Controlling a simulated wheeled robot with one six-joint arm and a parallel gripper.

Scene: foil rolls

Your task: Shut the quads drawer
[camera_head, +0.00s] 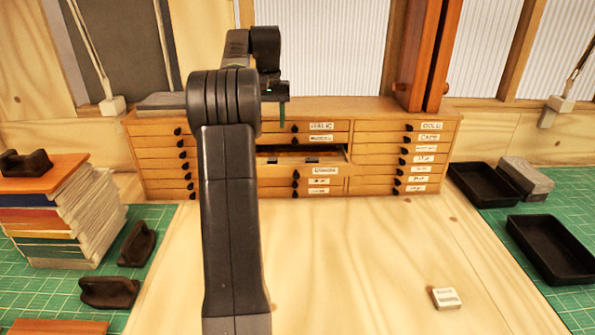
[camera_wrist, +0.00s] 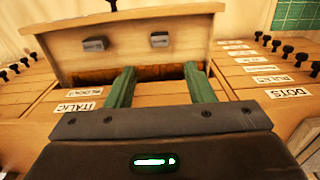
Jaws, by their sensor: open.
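A wooden cabinet (camera_head: 290,105) of small drawers stands at the back. In its middle column one drawer (camera_head: 300,172) is pulled out; the label on its front is too small to read surely. The wrist view looks down into this open drawer (camera_wrist: 130,62), where two small grey blocks (camera_wrist: 95,44) (camera_wrist: 159,39) lie apart. My gripper (camera_head: 278,112) is above the middle column, in front of the cabinet's upper part. In the wrist view its two green fingers (camera_wrist: 160,88) are spread with nothing between them. Whether they touch the cabinet cannot be told.
The other drawers look shut. Wooden board in front of the cabinet is mostly clear, with a small pale block (camera_head: 445,298) at right. Black trays (camera_head: 550,248) lie on the right green mat. A book stack (camera_head: 62,215) and black holders (camera_head: 110,292) stand at left.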

